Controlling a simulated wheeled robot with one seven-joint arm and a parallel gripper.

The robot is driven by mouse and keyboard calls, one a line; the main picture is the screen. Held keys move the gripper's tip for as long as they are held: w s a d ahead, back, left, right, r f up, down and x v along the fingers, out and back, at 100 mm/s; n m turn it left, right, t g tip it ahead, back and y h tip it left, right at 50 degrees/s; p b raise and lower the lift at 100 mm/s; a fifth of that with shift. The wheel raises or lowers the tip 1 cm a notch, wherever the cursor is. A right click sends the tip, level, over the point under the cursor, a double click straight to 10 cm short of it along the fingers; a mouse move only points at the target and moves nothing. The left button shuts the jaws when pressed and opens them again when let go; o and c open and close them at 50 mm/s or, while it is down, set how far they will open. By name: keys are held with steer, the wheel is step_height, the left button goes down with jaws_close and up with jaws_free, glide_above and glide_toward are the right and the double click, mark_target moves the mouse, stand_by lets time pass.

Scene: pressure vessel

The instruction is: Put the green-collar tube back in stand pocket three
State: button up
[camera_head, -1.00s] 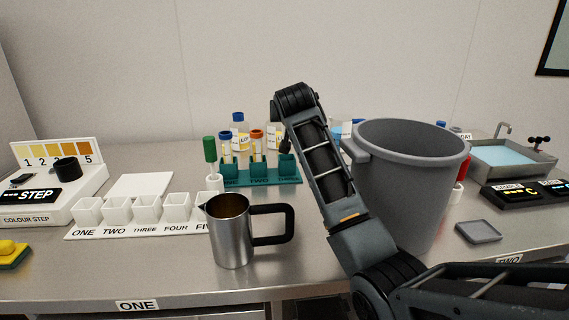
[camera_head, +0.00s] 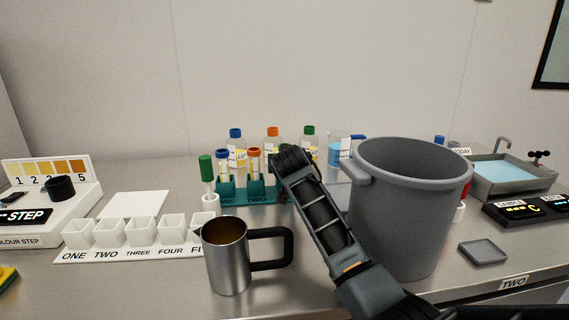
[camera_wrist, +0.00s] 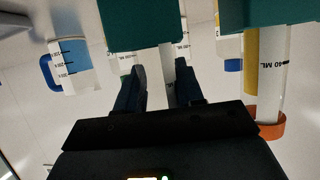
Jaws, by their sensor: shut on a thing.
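The teal stand (camera_head: 240,194) is at the back of the bench, with a blue-collar tube (camera_head: 222,165) in pocket one and an orange-collar tube (camera_head: 254,163) in pocket two. My arm hides pocket three in the head view. In the wrist view, which looks upside down, my gripper (camera_wrist: 160,82) is closed in front of a teal stand block (camera_wrist: 140,25). A clear strip of marked tube (camera_wrist: 169,62) shows between the fingers; its collar is hidden. I cannot tell how far the tube is in the pocket. The orange collar (camera_wrist: 268,130) shows at the right.
A large grey bin (camera_head: 410,220) stands close right of my arm. A steel jug (camera_head: 227,262) is in front of the stand. Capped bottles (camera_head: 272,140) and a beaker (camera_head: 334,152) stand behind. A white cup row (camera_head: 140,250) is at left.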

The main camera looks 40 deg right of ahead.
steer(key=shift+f, duration=0.2)
steer(key=shift+f, duration=0.15)
steer(key=o, duration=1)
steer(key=shift+r, duration=0.2)
steer(key=v, duration=1.2)
steer(key=shift+b, duration=0.4)
